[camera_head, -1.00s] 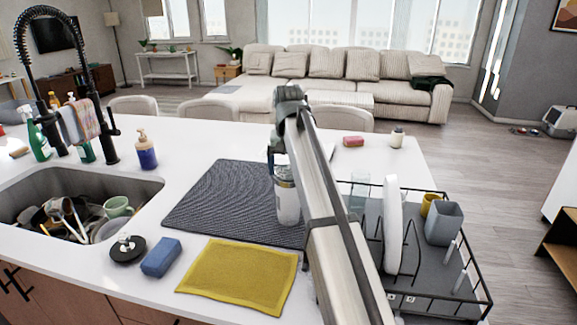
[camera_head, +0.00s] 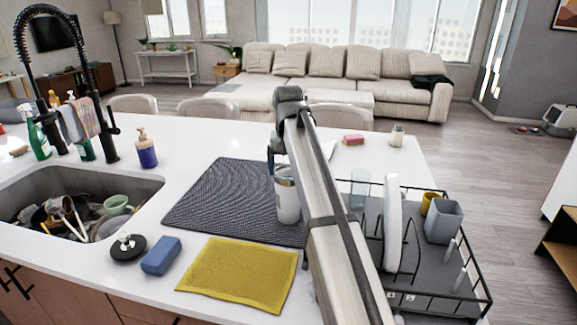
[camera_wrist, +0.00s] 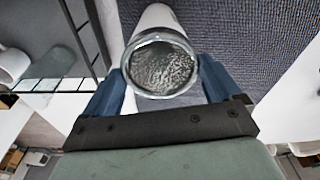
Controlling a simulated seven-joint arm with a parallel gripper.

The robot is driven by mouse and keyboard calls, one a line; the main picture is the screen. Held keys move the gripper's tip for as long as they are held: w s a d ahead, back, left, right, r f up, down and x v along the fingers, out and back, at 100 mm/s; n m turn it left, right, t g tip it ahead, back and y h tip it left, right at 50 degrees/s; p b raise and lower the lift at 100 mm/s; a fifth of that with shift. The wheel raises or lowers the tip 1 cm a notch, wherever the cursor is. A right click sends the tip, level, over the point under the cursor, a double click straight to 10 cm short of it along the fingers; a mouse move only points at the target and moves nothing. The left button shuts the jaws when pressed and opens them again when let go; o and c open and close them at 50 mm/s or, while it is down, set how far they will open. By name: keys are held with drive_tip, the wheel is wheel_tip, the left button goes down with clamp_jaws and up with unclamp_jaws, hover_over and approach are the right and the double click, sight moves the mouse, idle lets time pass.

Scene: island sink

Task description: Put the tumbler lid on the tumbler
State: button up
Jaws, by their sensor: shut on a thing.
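The tumbler (camera_head: 287,205) is a white upright cylinder with a metallic top, standing on the dark drying mat, partly hidden by my arm. In the wrist view its white side (camera_wrist: 157,17) shows beyond a round rim. The tumbler lid (camera_wrist: 160,66) appears as a round, clear-looking disc with a pale rim, with speckled grey showing in it. My gripper (camera_wrist: 163,82) has its blue fingers on both sides of the lid and is shut on it. The lid is at or just above the tumbler's mouth; I cannot tell whether they touch.
The dark mat (camera_head: 215,200) has free room left of the tumbler. A wire dish rack (camera_head: 440,290) with a white plate and cups stands to the right. A yellow cloth (camera_head: 238,275) and blue sponge (camera_head: 161,256) lie in front. The sink (camera_head: 45,185) holds dishes.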

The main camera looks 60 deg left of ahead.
drive_tip(key=o, duration=0.7)
drive_tip(key=r, duration=0.4)
drive_tip(key=d+r, duration=0.1)
drive_tip(key=r, duration=0.4)
drive_tip(key=s+r, duration=0.1)
drive_tip(key=r, duration=0.3)
drive_tip(key=shift+d+r, duration=0.2)
drive_tip(key=shift+r, duration=0.15)
